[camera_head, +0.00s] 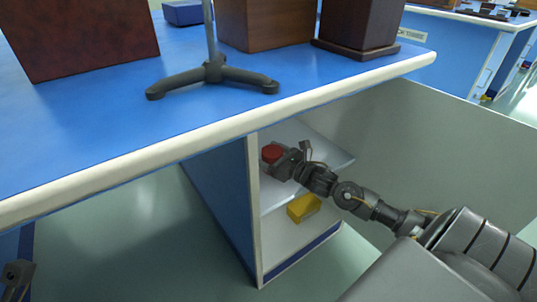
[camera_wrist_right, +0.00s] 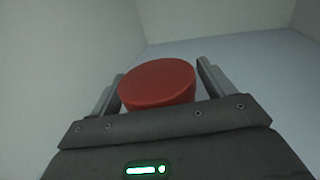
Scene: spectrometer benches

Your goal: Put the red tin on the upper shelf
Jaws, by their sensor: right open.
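The red tin (camera_head: 271,153) is inside the open cabinet under the bench, over the pale upper shelf (camera_head: 334,158). My right gripper (camera_head: 279,158) reaches in from the right at the tin. In the right wrist view the round red tin (camera_wrist_right: 158,83) stands between the two spread fingers of the right gripper (camera_wrist_right: 158,85), with a gap visible on the right side. The gripper is open. The tin's base is hidden, so its contact with the shelf cannot be seen. A dark part of my left arm (camera_head: 17,274) shows at the lower left edge; its jaws cannot be made out.
A yellow box (camera_head: 303,208) lies on the lower level of the cabinet. The blue bench top (camera_head: 100,130) with its pale edge overhangs the cabinet. A stand with a dark foot (camera_head: 213,75) and several brown wooden boxes (camera_head: 85,35) are on it. A cabinet side wall (camera_head: 257,200) is close left of the tin.

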